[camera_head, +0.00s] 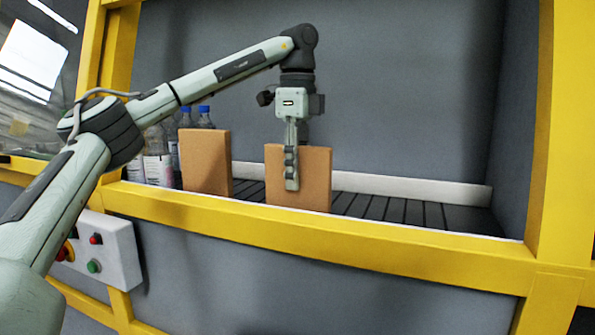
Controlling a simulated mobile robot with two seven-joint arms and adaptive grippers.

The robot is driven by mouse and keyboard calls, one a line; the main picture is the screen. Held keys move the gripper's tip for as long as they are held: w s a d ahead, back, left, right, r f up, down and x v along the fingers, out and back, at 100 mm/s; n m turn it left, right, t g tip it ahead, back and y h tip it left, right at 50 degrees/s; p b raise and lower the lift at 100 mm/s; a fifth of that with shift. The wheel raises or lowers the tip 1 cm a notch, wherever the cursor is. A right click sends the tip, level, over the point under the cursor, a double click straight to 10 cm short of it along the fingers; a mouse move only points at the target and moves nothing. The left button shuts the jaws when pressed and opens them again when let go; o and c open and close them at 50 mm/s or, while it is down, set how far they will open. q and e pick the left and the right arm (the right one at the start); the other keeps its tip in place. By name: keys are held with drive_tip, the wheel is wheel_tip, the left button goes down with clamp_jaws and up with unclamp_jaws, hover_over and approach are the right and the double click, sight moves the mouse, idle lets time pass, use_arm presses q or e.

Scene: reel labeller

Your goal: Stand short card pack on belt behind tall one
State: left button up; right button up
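Two brown card packs stand upright at the belt (410,212). The left pack (205,163) is beside the bottles, and the right pack (316,180) is apart from it, with a gap between. They look about equally high here, so I cannot tell which is the short one. My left gripper (292,182) points down at the right pack. One finger lies in front of its near face; the other seems to go behind it and is hidden, so its grip cannot be told. The right pack's foot meets the yellow rail's edge. My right gripper is out of view.
A yellow rail (400,250) runs along the belt's front, with a low white guide (420,190) behind. The belt right of the right pack is clear. Bottles with blue caps (204,116) stand at left. A button box (110,250) hangs below the rail.

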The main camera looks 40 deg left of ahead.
sight(298, 146)
use_arm(q)
drive_tip(key=shift+r, duration=0.1)
drive_tip(key=shift+r, duration=3.8)
